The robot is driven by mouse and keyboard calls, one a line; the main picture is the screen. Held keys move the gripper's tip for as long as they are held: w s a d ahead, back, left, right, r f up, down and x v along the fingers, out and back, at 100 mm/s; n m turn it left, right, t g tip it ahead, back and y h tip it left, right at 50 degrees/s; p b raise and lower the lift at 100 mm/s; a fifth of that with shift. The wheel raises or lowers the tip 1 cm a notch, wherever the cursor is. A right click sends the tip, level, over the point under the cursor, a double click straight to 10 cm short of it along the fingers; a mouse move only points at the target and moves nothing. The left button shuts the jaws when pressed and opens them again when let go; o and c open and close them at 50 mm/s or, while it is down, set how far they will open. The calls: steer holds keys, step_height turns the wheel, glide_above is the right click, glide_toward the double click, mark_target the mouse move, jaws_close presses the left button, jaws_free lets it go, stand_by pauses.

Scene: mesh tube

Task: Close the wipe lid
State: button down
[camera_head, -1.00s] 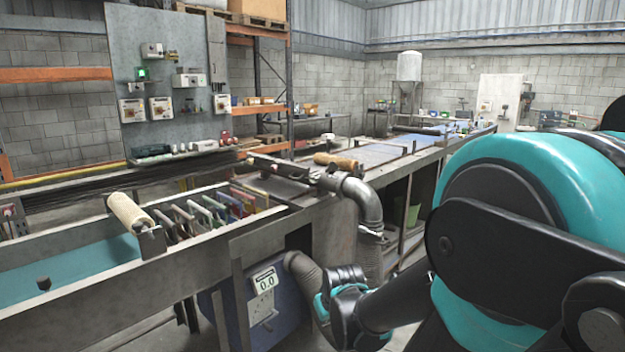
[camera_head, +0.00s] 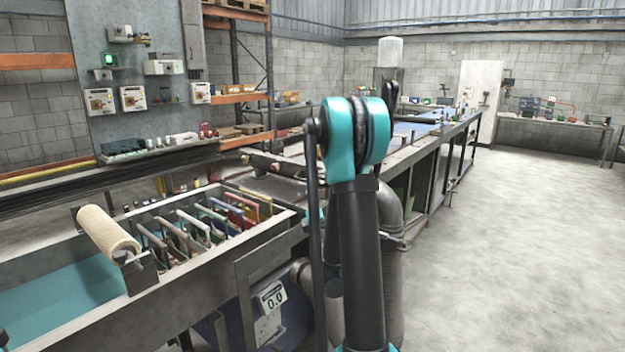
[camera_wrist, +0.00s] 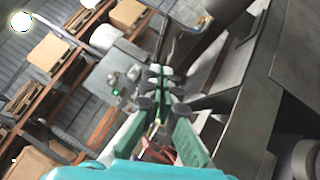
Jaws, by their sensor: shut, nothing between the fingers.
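I cannot make out a wipe lid or wipe container for certain in either view. My gripper (camera_wrist: 160,98) shows in the wrist view, its green and dark fingers shut with nothing between them. It is tilted in that picture, with blurred shelving and a panel beyond it. In the head view my teal and black arm stands upright in the middle and hides part of the bench and the grey hose. The gripper itself is not clearly seen there.
A long metal trough holds several coloured dividers (camera_head: 197,228), with a cream roller (camera_head: 108,233) across it. A grey panel (camera_head: 140,75) carries switch boxes. The concrete floor (camera_head: 520,220) at right is clear.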

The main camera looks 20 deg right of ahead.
steer(key=shift+s+d+r+x, duration=0.15)
steer(key=shift+d+x, duration=0.3)
steer(key=shift+x, duration=1.65)
steer(key=shift+s+d+r+x, duration=0.15)
steer(key=shift+d+x, duration=0.3)
steer(key=shift+x, duration=1.7)
steer(key=shift+d+r+x, duration=0.2)
steer(key=shift+d+x, duration=0.25)
steer(key=shift+x, duration=1.65)
